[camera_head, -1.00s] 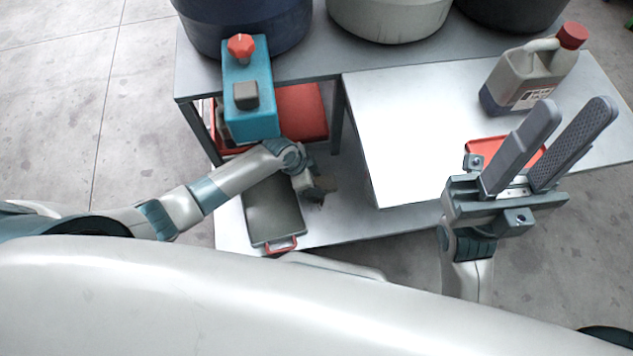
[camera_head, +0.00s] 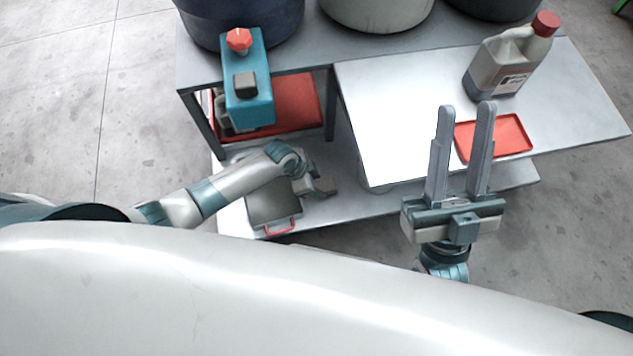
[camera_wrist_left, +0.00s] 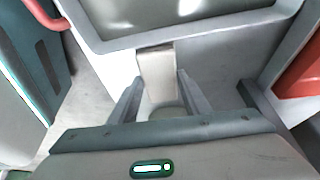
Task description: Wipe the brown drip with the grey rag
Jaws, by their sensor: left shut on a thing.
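My left gripper (camera_head: 322,187) is low beside the right side of a grey tray (camera_head: 272,205) on the lower shelf. In the left wrist view, its fingers (camera_wrist_left: 157,95) are on either side of a pale grey piece (camera_wrist_left: 157,72), and it is shut on it. This piece meets the rim of a tray-like thing (camera_wrist_left: 180,38); I cannot tell whether it is the rag. My right gripper (camera_head: 461,110) is open and empty, fingers apart, in front of the white upper top. I cannot make out the brown drip or a clear grey rag.
A jug with a red cap (camera_head: 510,60) and a red tray (camera_head: 497,137) stand on the upper top (camera_head: 385,110). A teal box with a red knob (camera_head: 248,85) is at the left. Large tubs (camera_head: 375,12) stand behind. The top's middle is clear.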

